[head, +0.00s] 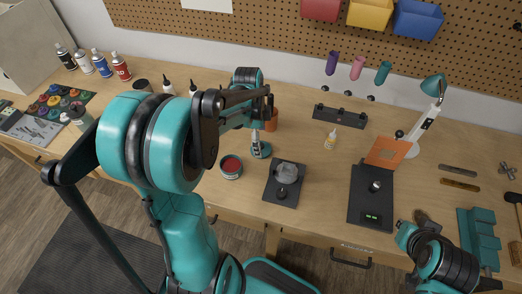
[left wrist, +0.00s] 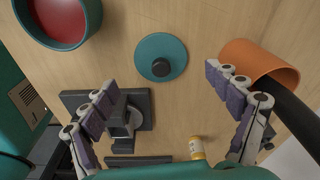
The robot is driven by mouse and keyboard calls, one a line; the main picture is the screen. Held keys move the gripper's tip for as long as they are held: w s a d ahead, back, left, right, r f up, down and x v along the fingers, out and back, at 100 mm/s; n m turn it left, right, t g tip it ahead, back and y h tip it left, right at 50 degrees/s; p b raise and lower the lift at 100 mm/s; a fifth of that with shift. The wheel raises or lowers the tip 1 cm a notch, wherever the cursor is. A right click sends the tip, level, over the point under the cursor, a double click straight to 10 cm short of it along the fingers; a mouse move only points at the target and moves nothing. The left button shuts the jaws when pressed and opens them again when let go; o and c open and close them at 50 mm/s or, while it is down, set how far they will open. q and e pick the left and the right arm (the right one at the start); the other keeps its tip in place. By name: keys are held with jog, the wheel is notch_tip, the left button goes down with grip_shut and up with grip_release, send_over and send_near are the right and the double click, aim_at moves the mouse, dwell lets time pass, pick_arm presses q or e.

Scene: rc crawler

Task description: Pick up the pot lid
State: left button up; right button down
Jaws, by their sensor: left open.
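The pot lid (left wrist: 161,57) is a flat teal disc with a dark round knob. It lies on the wooden bench, and in the head view it shows as a small teal disc (head: 261,152). The teal pot (left wrist: 60,18) with red contents stands apart from it, to its left in both views. My left gripper (left wrist: 160,80) is open and empty above the bench, its fingers spread either side of the lid in the wrist picture. In the head view its arm partly covers it. Part of my right arm shows at the lower right; its gripper is not visible.
An orange cup (left wrist: 259,66) lies close right of the lid in the wrist view. A dark plate (head: 274,195) with a grey object is in front of it. A small yellow bottle (head: 330,140) and a black rack (head: 340,117) stand to the right.

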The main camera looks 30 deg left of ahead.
pick_arm(q)
notch_tip(320, 180, down, 4)
jog(key=shift+w+d+r+b, duration=0.1)
jog(key=shift+w+r+b, duration=0.05)
jog(key=shift+b, duration=0.4)
jog(key=shift+r, duration=0.1)
jog(key=c, duration=1.1)
